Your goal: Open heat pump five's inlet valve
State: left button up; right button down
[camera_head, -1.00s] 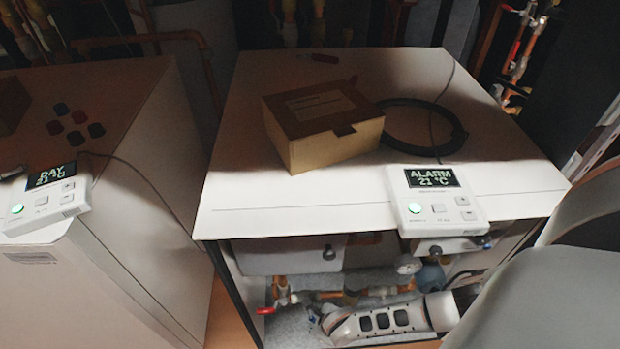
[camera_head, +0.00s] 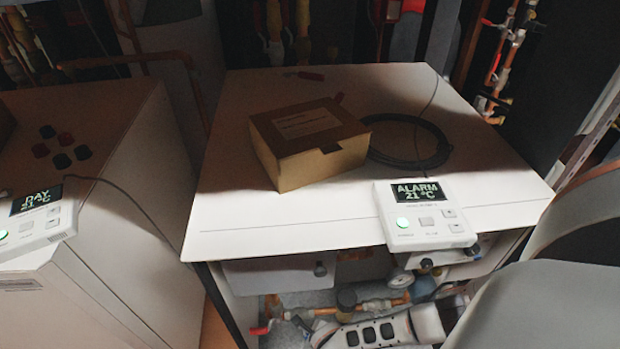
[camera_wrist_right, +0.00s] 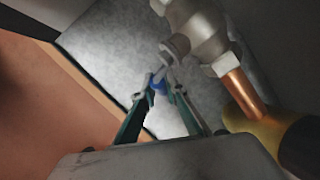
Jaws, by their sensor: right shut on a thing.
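The heat pump in front of me (camera_head: 300,225) is a white cabinet whose panel (camera_head: 425,213) reads ALARM, 21 °C; I see no readable number five on it. Its open front shows copper pipework with a red lever (camera_head: 261,329) at the left. My right arm reaches into this opening from the right. In the right wrist view my right gripper (camera_wrist_right: 164,88) is shut on a small blue handle (camera_wrist_right: 158,86), beside a metal valve body (camera_wrist_right: 196,32) on a copper pipe. In the head view its fingertips are small and hard to make out. My left gripper is out of view.
A cardboard box (camera_head: 310,143) and a coiled black cable (camera_head: 410,140) lie on the cabinet top. A gauge (camera_head: 401,279) sits in the opening. Another cabinet (camera_head: 90,130) with a DAY panel (camera_head: 38,216) stands left, across a narrow gap.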

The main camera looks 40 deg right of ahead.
jog(key=shift+w+d+r+h+p, duration=0.1)
jog(key=shift+d+r+h+p, duration=0.1)
jog(key=shift+r+h+p, duration=0.25)
jog(key=shift+s+d+g+h, duration=0.15)
jog(key=shift+s+g+h, duration=0.1)
jog(key=shift+g, duration=0.25)
jog(key=shift+s+d+r+n+g+h, duration=0.1)
jog(key=shift+s+d+n+g+h, duration=0.1)
jog(key=shift+s+n+g+h, duration=0.3)
jog(key=shift+s+d+r+g+h, duration=0.15)
jog(key=shift+d+g+h, duration=0.15)
jog(key=shift+h, duration=0.3)
jog(key=shift+s+d+r+g+h, duration=0.1)
jog(key=shift+d+r+g+h, duration=0.1)
jog(key=shift+r+g+h, duration=0.3)
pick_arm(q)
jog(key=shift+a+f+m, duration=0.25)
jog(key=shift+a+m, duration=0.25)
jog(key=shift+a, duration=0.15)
pick_arm(e)
jog(key=shift+f, duration=0.15)
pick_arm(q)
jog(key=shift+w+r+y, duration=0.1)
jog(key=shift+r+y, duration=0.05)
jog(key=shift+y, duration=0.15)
pick_arm(e)
jog(key=shift+d, duration=0.1)
